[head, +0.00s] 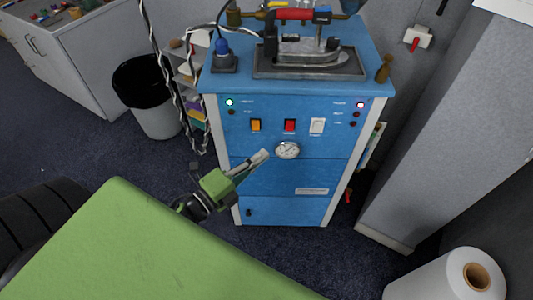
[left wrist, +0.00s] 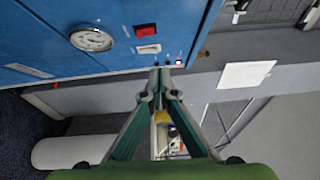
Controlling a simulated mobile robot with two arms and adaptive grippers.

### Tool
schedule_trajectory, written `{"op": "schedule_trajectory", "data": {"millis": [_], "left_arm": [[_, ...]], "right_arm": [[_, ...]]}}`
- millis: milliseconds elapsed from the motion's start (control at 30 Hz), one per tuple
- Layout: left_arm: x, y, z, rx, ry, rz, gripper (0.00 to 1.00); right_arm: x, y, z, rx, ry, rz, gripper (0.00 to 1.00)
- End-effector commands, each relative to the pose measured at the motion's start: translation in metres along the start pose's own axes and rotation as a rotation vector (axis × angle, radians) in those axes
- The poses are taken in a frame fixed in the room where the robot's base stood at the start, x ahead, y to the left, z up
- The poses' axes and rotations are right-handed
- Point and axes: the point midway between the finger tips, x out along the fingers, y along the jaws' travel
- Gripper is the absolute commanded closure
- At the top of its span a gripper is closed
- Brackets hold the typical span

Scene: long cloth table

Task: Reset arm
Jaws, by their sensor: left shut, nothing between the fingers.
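My left gripper (head: 262,157) is in the middle of the head view, in front of a blue cabinet (head: 262,178) with switches and a round gauge (head: 287,150). Its fingertips are together with nothing between them. In the left wrist view the green-sided fingers (left wrist: 159,74) meet at their tips, with the blue cabinet (left wrist: 112,62) behind to the left. Whether the tips touch the cabinet I cannot tell. My right gripper is not in view.
A green table surface (head: 130,245) fills the lower left. An iron (head: 308,52) stands on the cabinet top, with cables hanging at its left. A black-lined bin (head: 157,122) stands at left, a white roll (head: 430,283) at lower right, and a grey panel (head: 440,130) at right.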

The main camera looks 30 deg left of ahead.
Motion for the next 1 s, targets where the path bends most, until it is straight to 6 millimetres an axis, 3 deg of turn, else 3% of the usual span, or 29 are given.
{"op": "schedule_trajectory", "data": {"millis": [167,533,633,767,867,1000], "left_arm": [[-0.001,-0.001,0.0,0.0,0.0,0.0,1.0],[-0.001,0.0,0.0,-0.001,-0.001,0.001,1.0],[-0.002,0.013,0.003,-0.034,-0.015,0.022,1.0],[-0.009,0.068,0.011,-0.182,-0.087,0.118,1.0],[-0.024,0.137,0.015,-0.364,-0.181,0.237,1.0],[-0.063,0.238,0.005,-0.625,-0.339,0.418,1.0]], "right_arm": [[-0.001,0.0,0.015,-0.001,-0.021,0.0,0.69],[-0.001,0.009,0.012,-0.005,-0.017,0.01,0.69],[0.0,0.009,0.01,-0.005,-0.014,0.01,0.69],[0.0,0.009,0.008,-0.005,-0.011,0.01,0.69],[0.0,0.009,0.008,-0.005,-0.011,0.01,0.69],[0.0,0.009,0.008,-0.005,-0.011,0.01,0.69]]}}
